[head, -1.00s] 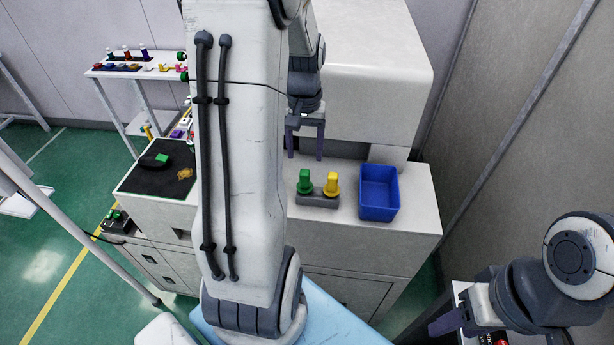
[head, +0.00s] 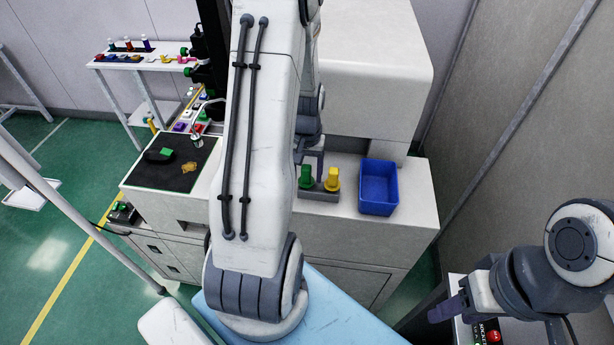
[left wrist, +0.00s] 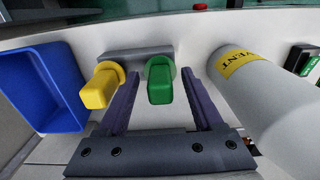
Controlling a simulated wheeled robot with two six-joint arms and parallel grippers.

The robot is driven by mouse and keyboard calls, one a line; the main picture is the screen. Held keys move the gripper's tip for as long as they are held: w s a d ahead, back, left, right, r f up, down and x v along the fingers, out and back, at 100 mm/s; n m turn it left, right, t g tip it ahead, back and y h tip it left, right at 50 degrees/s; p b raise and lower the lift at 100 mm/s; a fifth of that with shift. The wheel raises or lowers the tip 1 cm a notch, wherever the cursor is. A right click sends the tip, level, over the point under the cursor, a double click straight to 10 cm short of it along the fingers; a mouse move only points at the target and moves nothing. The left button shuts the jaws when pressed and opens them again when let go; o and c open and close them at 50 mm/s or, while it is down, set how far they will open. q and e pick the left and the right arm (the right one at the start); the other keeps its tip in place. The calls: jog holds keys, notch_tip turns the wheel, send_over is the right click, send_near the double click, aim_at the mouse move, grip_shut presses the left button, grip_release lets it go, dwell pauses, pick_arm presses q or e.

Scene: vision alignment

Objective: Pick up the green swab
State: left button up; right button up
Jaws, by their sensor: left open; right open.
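The green swab (head: 305,177) stands upright in a grey holder (head: 318,193), beside a yellow swab (head: 332,179). My left gripper (head: 312,160) is open just behind the green swab in the head view. In the left wrist view, the green swab (left wrist: 160,80) lies between the two spread fingers of my left gripper (left wrist: 159,90), without visible contact. The yellow swab (left wrist: 102,86) is outside the fingers, close to the left one. My right gripper (head: 445,310) is at the lower right, away from the swabs, open with nothing seen in it.
A blue bin (head: 379,188) stands right of the holder on the white bench. A black mat (head: 173,163) lies at the bench's left.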

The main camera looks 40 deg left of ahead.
aim_at(307, 166)
pick_arm(q)
grip_shut()
jog(key=shift+r, duration=0.1)
jog(key=shift+w+r, duration=0.1)
jog(key=shift+r, duration=0.45)
notch_tip(307, 166, up, 2)
jog(key=shift+r+b, duration=0.15)
jog(key=shift+b, duration=0.6)
jog(key=s+d+r+b, duration=0.2)
jog(key=s+d+r, duration=0.5)
jog(key=s+d, duration=0.1)
jog(key=shift+d+r+b, duration=0.25)
jog(key=shift+d+b, duration=0.05)
jog(key=shift+b, duration=0.05)
